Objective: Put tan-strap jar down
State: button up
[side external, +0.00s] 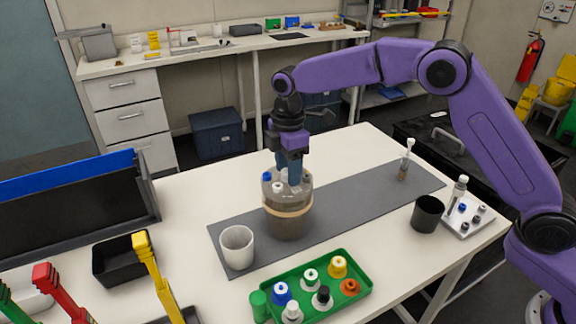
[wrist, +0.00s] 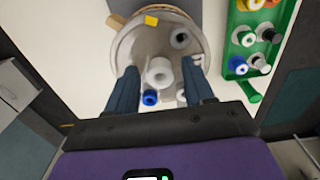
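The tan-strap jar (side external: 288,222) is a clear, wide vessel with a tan band and several caps on its lid. It is upright above the grey mat (side external: 365,196); I cannot tell whether its base touches the mat. My gripper (side external: 291,180) points straight down at the lid. In the wrist view, my gripper (wrist: 160,75) has one finger on each side of the jar's (wrist: 190,22) white central port. Gaps show beside the port top; contact lower down is unclear. A blue cap and another white cap lie near the fingers.
A white beaker (side external: 237,248) stands left of the jar. A green rack (side external: 316,287) of capped bottles is in front. A black cup (side external: 427,214) and small white rack (side external: 468,215) are at right. The mat's middle right is clear before a small upright tool (side external: 406,160).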

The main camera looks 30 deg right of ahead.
jog(key=shift+r, duration=0.1)
notch_tip(320, 180, up, 12)
dwell(0.6)
jog(key=shift+r, duration=0.1)
jog(key=s+d+f+m, duration=0.1)
jog(key=s+d+f, duration=0.2)
jog(key=s, duration=0.9)
jog(key=s+d+f+m, duration=0.2)
jog(key=s+d+f, duration=0.1)
jog(key=s+d, duration=0.7)
jog(key=s+d+f+m, duration=0.2)
jog(key=s+d, duration=0.4)
jog(key=s, duration=1)
jog(key=shift+d+f, duration=0.25)
jog(key=shift+f, duration=0.3)
